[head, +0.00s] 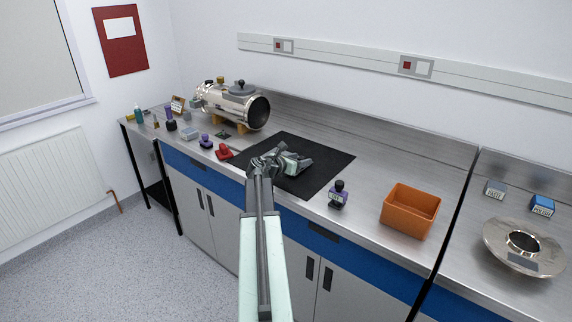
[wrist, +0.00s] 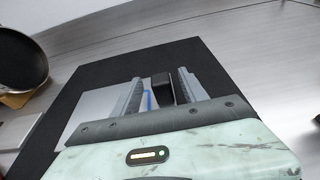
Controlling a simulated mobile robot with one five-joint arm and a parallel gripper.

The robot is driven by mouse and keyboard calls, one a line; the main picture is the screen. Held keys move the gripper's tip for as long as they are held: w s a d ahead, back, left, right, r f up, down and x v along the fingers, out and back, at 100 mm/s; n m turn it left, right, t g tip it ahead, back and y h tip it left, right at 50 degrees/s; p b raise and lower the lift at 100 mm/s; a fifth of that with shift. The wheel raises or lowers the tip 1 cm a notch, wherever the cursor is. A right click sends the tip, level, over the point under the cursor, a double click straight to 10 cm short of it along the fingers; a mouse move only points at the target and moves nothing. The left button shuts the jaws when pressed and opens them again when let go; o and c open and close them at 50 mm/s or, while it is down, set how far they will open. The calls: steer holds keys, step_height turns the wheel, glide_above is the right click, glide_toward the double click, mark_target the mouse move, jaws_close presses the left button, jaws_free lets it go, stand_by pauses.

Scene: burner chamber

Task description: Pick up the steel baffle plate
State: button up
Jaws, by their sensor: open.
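A flat light-grey plate (wrist: 92,112), which looks like the steel baffle plate, lies on a black mat (wrist: 190,55) in the wrist view. It has a blue line on it and a black upright block or handle (wrist: 162,90), which appears to belong to it. My gripper (wrist: 160,78) is open, its two fingers on either side of the black block. I cannot tell whether they touch it. In the head view my gripper (head: 300,163) is low over the black mat (head: 318,185), and my arm hides most of the plate there.
A shiny steel cylinder (head: 222,103) lies on wooden supports at the back left. A red item (head: 223,152) and small bottles stand left of the mat.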

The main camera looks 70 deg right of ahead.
steer(key=b+x, duration=0.1)
steer(key=x, duration=0.3)
steer(key=shift+d+f, duration=0.1)
jaws_close()
